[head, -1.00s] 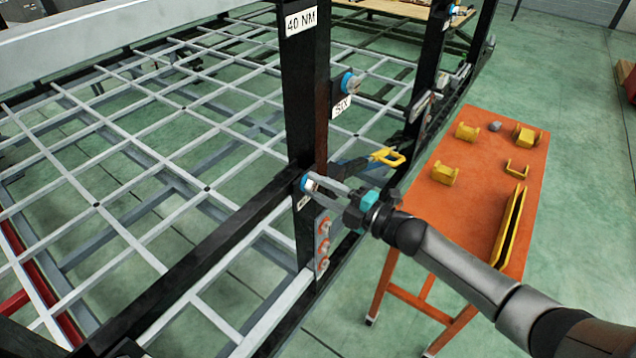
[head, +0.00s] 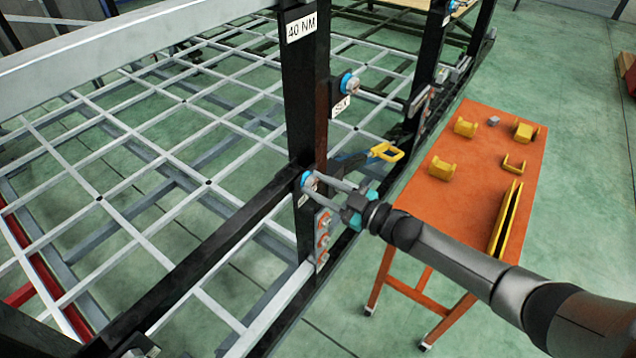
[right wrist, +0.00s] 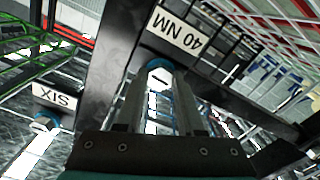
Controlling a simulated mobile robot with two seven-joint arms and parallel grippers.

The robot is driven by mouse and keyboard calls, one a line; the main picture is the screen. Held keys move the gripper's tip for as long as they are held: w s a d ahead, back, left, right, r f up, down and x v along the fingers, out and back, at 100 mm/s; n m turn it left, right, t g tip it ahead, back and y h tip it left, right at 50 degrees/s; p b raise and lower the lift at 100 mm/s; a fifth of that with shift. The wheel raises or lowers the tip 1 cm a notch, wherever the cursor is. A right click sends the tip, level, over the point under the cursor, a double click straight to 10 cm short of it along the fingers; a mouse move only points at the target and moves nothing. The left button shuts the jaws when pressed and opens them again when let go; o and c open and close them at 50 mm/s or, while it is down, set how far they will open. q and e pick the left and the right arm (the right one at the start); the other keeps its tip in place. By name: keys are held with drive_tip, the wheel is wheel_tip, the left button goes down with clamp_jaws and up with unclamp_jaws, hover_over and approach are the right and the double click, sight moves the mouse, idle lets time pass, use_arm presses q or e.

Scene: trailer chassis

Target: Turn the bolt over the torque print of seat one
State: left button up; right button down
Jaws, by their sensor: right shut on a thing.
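My right gripper (head: 310,186) reaches in from the right in the head view. Its two long fingers are shut on a bolt (right wrist: 158,73) with a blue ring behind its head, on the black post (head: 305,110). In the right wrist view the fingers sit on either side of the bolt head. A white torque print (right wrist: 178,30) reading 40 NM is upside down there, beside this bolt. In the head view a small label below the bolt is mostly covered. My left gripper is not in view.
A 40 NM plate (head: 301,27) is near the top. A yellow-handled tool (head: 385,152) is behind my gripper. An orange table (head: 480,150) with yellow parts stands to the right.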

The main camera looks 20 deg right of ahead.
drive_tip(key=m, duration=0.5)
drive_tip(key=shift+s+d+f+m, duration=0.1)
drive_tip(key=shift+d+f+m, duration=0.05)
drive_tip(key=shift+f+m, duration=0.2)
drive_tip(key=m, duration=0.4)
drive_tip(key=shift+m, duration=0.25)
drive_tip(key=c, duration=0.9)
unclamp_jaws()
drive_tip(key=shift+s, duration=0.1)
drive_tip(key=shift+o, duration=0.9)
drive_tip(key=shift+d+r, duration=0.1)
drive_tip(key=shift+r, duration=0.05)
drive_tip(key=shift+o, duration=1)
drive_tip(key=shift+r, duration=0.1)
